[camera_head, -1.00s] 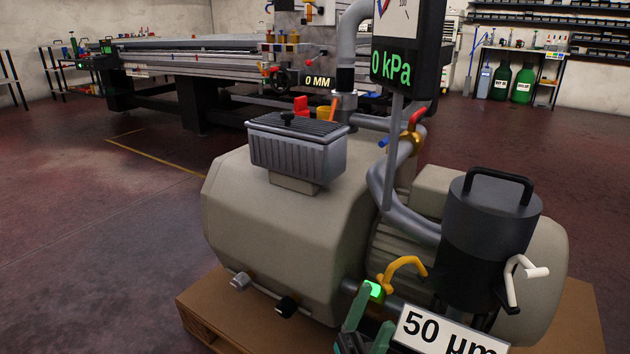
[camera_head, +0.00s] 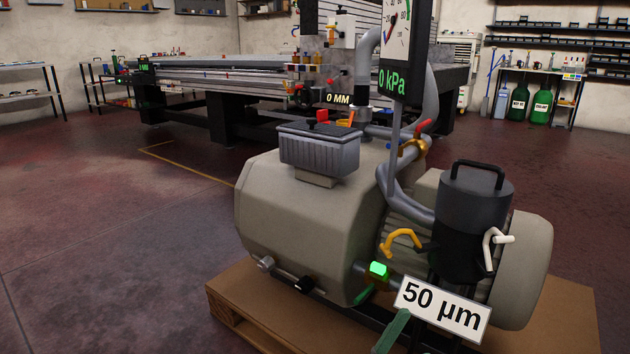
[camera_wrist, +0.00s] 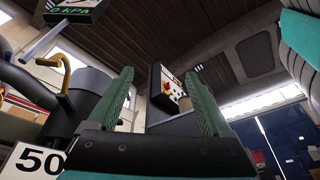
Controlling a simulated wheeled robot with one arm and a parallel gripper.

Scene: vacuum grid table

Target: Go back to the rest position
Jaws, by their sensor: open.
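My gripper (camera_head: 384,308) shows only in part at the bottom of the head view, in front of the pump near the 50 µm sign (camera_head: 443,304). In the wrist view my gripper (camera_wrist: 159,75) has its two green fingers spread apart, with nothing held between them. The wrist view looks upward past the fingers toward the ceiling. The rest of the arm is out of the head view, so its pose cannot be told.
The beige vacuum pump (camera_head: 290,225) stands on a wooden pallet (camera_head: 250,300), close to my gripper. A gauge panel (camera_head: 396,45) reads 0 kPa above it. A glowing green piece (camera_head: 378,270) is at the pump's front. Open floor (camera_head: 110,250) lies left; the grid table (camera_head: 210,75) stands behind.

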